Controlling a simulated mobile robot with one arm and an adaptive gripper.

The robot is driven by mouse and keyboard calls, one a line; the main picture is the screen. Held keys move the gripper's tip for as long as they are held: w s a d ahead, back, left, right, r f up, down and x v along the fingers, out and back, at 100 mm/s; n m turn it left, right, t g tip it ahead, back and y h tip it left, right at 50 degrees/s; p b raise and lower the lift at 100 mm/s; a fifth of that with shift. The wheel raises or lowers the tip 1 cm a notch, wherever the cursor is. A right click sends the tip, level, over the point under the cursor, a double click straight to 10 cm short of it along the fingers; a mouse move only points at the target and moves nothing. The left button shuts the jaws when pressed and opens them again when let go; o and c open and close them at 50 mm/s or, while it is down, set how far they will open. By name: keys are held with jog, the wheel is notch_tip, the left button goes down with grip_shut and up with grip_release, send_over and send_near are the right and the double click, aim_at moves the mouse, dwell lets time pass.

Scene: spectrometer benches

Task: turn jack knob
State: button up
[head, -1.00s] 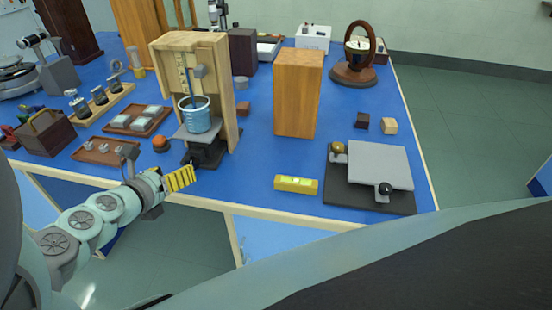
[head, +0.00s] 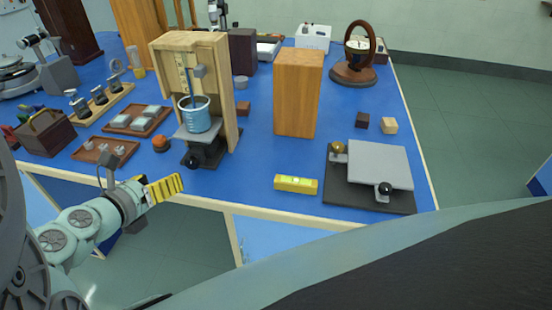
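A small lab jack stands at the front edge of the blue bench, with its grey top plate (head: 207,137) under a blue beaker (head: 195,116). Its round black knob (head: 192,161) faces the front of the bench. My gripper (head: 166,187), with yellow-and-black striped fingers, is in front of the bench edge, left of and nearer than the knob. It is apart from the knob. The fingers overlap from this angle, so their opening does not show. Nothing is seen held in it.
A wooden stand (head: 230,90) rises behind and beside the beaker. An orange-red dome (head: 160,144) and a tray of small parts (head: 88,154) lie to the left. A yellow level (head: 296,184) and a grey-topped platform with two knobs (head: 378,164) are to the right.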

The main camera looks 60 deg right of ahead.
aim_at(191, 165)
jog(key=s+a+r+m+t+p, duration=0.1)
jog(key=s+a+m+t+p, duration=0.15)
jog(key=p, duration=0.45)
jog(key=shift+m+g+y, duration=0.25)
jog(key=shift+y, duration=0.05)
jog(key=x, duration=0.5)
jog(key=p+x, duration=0.1)
jog(key=x, duration=0.8)
jog(key=shift+s+d+f+p, duration=0.1)
jog(key=shift+s+d+p, duration=0.05)
jog(key=shift+d+p, duration=0.25)
jog(key=shift+d+f, duration=0.2)
grip_shut()
